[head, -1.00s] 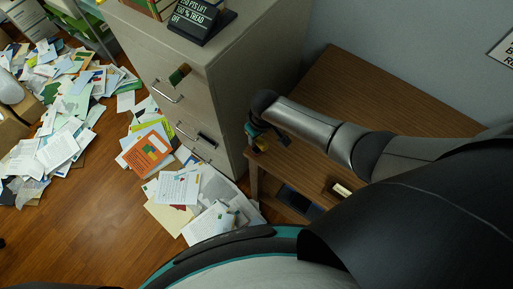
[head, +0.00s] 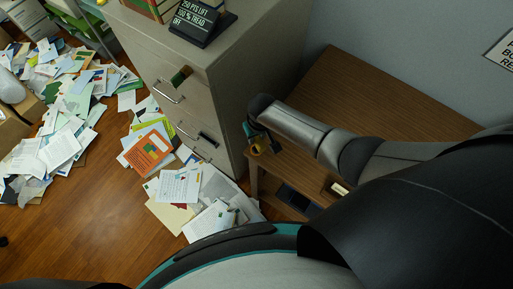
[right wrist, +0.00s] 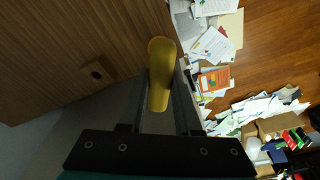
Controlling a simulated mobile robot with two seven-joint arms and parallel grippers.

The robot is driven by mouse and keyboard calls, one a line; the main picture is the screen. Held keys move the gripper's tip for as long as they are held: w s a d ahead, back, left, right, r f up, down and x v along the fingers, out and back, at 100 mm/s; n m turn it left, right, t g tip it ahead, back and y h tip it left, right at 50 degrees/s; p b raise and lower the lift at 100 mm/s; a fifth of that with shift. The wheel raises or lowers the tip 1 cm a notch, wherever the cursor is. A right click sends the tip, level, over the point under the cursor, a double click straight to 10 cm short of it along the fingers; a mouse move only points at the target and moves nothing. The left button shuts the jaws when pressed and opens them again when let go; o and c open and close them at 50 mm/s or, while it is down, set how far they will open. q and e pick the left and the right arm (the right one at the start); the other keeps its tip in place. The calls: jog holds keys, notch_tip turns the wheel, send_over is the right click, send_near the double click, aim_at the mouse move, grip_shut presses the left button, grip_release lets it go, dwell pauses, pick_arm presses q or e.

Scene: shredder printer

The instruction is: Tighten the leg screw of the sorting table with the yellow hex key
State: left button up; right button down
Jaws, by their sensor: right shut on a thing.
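The yellow hex key (right wrist: 160,72) shows in the right wrist view as a thick yellow piece between the fingers of my right gripper (right wrist: 162,98). My right gripper is shut on it. In the head view the right gripper (head: 264,142) is at the left end of the brown wooden table (head: 340,85), beside the filing cabinet, with a small bit of yellow below it. In the right wrist view a dark round fitting (right wrist: 96,74), perhaps the leg screw, sits in the wood left of the key, apart from it. My left gripper is out of view.
The grey filing cabinet (head: 185,95) stands close to the left of the table. Papers (head: 190,190) lie on the floor before it, with a larger pile (head: 65,130) farther left. A dark flat tray (head: 297,200) shows at the table's front.

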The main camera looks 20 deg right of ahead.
jog(key=shift+s+f+m+p, duration=0.15)
jog(key=shift+m+p, duration=0.25)
jog(key=shift+m, duration=0.8)
jog(key=shift+n, duration=0.3)
jog(key=shift+r, duration=0.2)
jog(key=shift+r+p, duration=1.45)
jog(key=shift+p, duration=0.3)
notch_tip(320, 180, up, 3)
jog(key=p, duration=0.2)
jog(key=shift+f+p, duration=0.1)
jog(key=shift+p, duration=0.3)
jog(key=shift+r+p, duration=0.4)
jog(key=shift+r, duration=0.25)
